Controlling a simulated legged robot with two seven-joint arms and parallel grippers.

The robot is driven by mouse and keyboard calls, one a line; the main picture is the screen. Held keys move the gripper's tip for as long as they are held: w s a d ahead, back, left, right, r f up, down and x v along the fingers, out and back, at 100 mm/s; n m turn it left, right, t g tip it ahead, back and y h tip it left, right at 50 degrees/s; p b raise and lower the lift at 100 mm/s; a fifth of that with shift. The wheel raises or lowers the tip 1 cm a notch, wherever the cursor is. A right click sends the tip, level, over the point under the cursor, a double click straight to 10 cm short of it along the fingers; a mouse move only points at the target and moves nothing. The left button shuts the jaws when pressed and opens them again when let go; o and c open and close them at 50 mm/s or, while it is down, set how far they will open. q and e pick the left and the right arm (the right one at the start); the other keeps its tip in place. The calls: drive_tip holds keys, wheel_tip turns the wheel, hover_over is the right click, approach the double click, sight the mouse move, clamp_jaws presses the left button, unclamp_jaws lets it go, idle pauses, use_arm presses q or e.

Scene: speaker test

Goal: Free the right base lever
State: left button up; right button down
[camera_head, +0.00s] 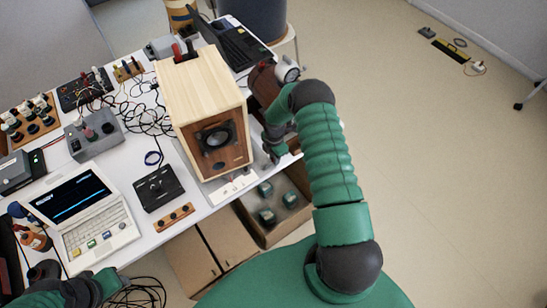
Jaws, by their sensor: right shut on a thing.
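A pale wooden speaker box (205,95) with a brown front panel and a dark round driver (215,138) stands upright on a white base plate (230,188) at the front edge of the table. My right gripper (272,152) is low beside the speaker's right side, near the base. It is shut at the right base lever, which the fingers and my arm mostly hide. How far the lever is turned cannot be seen. My left arm (72,290) enters at the lower left, away from the speaker, and its fingertips cannot be made out.
A white laptop (82,212), a black control box (158,188), a grey box with knobs (94,135) and tangled cables (148,115) crowd the table left of the speaker. A dark laptop (238,44) stands behind. An open cardboard box (262,232) sits below the table edge.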

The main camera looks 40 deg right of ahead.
sight(275, 169)
drive_tip(key=shift+w+a+r, duration=0.1)
drive_tip(key=shift+w+a, duration=0.1)
drive_tip(key=shift+a, duration=0.15)
drive_tip(key=shift+d, duration=0.1)
drive_tip(key=shift+s, duration=0.1)
drive_tip(key=shift+s+m, duration=0.15)
drive_tip(key=shift+m, duration=0.45)
drive_tip(key=shift+s+a+m+b, duration=0.25)
drive_tip(key=shift+s+m+b, duration=0.15)
drive_tip(key=shift+m, duration=0.5)
drive_tip(key=m, duration=0.1)
drive_tip(key=s+m, duration=0.1)
drive_tip(key=m, duration=0.1)
drive_tip(key=a+m, duration=0.1)
drive_tip(key=shift+s+b, duration=0.25)
drive_tip(key=shift+b, duration=0.1)
drive_tip(key=m, duration=0.2)
drive_tip(key=s+a+m, duration=0.1)
drive_tip(key=m, duration=0.1)
drive_tip(key=shift+a+m+b, duration=0.2)
drive_tip(key=shift+m+b, duration=0.1)
drive_tip(key=shift+m, duration=0.1)
drive_tip(key=shift+a+r+m, duration=0.1)
drive_tip(key=shift+a+m, duration=0.25)
drive_tip(key=shift+m, duration=0.75)
